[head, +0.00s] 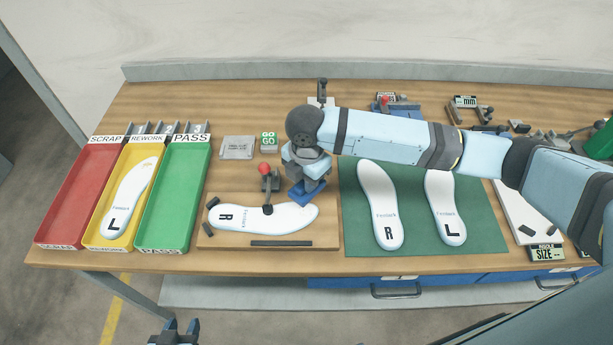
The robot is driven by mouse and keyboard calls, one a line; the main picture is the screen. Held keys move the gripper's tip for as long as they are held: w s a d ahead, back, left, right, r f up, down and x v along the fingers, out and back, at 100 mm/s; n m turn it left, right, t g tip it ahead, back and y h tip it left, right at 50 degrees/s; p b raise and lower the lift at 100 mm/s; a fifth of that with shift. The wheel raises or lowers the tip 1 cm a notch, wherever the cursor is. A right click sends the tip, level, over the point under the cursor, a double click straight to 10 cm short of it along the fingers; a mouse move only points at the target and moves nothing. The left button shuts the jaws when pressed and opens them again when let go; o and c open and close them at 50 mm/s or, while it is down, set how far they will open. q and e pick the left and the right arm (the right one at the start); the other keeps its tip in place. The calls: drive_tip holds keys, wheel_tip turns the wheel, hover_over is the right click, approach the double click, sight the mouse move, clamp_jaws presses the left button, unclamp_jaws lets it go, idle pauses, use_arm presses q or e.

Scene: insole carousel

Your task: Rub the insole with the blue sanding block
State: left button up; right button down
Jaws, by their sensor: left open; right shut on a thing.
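A white insole marked R (240,217) lies flat on a wooden fixture board (220,240), its toe end to the right. A clamp with a red knob (265,170) reaches down onto its middle. My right gripper (306,180) is shut on the blue sanding block (309,194) and holds it over the upper right end of the insole. I cannot tell whether the block touches the insole. My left gripper (174,332) is open and empty at the bottom edge, in front of the table.
Red (75,195), yellow (103,222) and green (178,190) trays stand at the left; the yellow one holds an L insole (127,200). Two more insoles, R (380,205) and L (445,208), lie on a green mat (412,240). My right arm crosses above the mat.

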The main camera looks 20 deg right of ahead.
wheel_tip(320, 180, up, 3)
drive_tip(key=shift+f+p, duration=0.1)
drive_tip(key=shift+p, duration=1.1)
use_arm(q)
wheel_tip(320, 180, up, 4)
drive_tip(key=shift+d+f, duration=0.1)
drive_tip(key=shift+d, duration=0.05)
drive_tip(key=shift+s+f, duration=0.15)
drive_tip(key=shift+f, duration=0.1)
